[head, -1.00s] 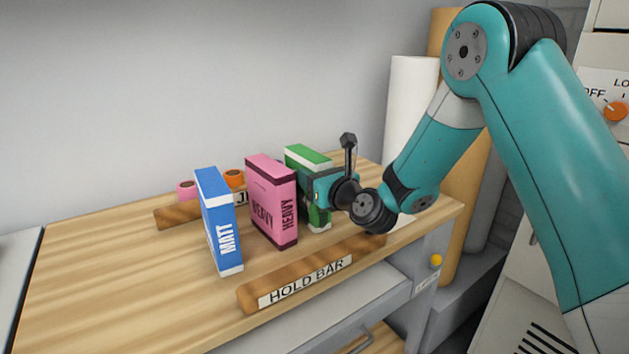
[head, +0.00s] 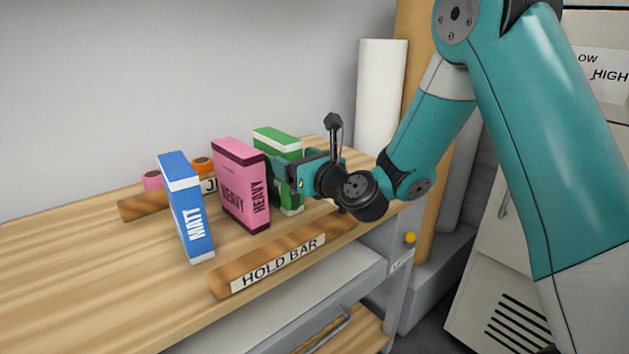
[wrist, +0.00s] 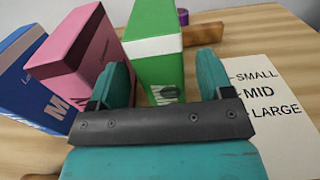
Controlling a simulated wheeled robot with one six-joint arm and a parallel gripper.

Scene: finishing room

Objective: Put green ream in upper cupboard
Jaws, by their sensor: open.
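The green ream (head: 279,142), a green box with a white band, stands upright on the wooden bench, right of the pink ream. My gripper (head: 291,177) is at its right front side and hides part of it. In the wrist view the green ream (wrist: 155,62) stands between the two spread teal fingers of my gripper (wrist: 164,76). Gaps show on both sides, so the jaws are open and not closed on it. I cannot make out an upper cupboard in these views.
The pink HEAVY ream (head: 240,190) and blue MATT ream (head: 186,210) stand close on the left. A wooden HOLD BAR (head: 285,258) runs along the front edge. A size card (wrist: 268,108) lies on the right. A white roll (head: 380,95) stands behind; a pale cabinet (head: 505,275) stands right.

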